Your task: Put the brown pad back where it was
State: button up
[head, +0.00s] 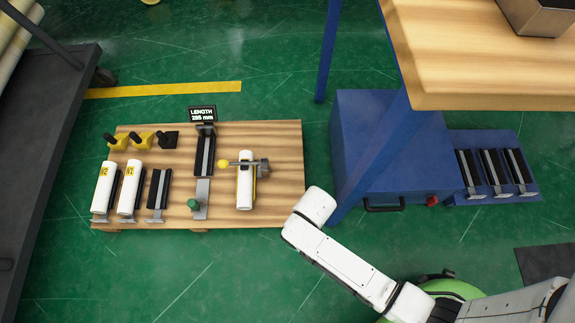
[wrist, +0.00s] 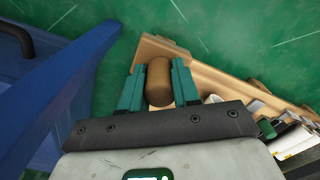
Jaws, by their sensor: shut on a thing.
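The brown pad (wrist: 159,88) is a short brown cylinder, seen in the wrist view. My gripper (wrist: 159,68) has its two green fingers shut on the pad's sides. Beyond it in the wrist view lies a corner of the wooden board (wrist: 255,94); I cannot tell the height of the pad above it. In the head view my white arm reaches to the right edge of the wooden board (head: 280,180). The gripper and the pad are hidden there.
The board carries white rolls (head: 130,187) in holders, a clamped roll (head: 245,190), yellow-and-black pieces (head: 118,141) and a length display (head: 202,113). A blue cabinet (head: 365,130) stands right of the board, near my arm. Green floor is clear in front.

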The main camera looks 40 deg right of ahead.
jog(key=shift+w+d+f+b, duration=0.3)
jog(key=shift+w+f+b, duration=1.4)
jog(key=shift+w+f, duration=0.4)
jog(key=shift+w+d+f+b, duration=0.3)
jog(key=shift+w+f+b, duration=1.35)
jog(key=shift+w+f, duration=0.4)
jog(key=shift+w+d+f+b, duration=0.3)
jog(key=shift+w+f+b, duration=1.4)
jog(key=shift+w+f, duration=0.35)
jog(key=shift+f, duration=0.1)
jog(key=o, duration=1)
notch_tip(320, 180, up, 12)
jog(key=p, duration=0.7)
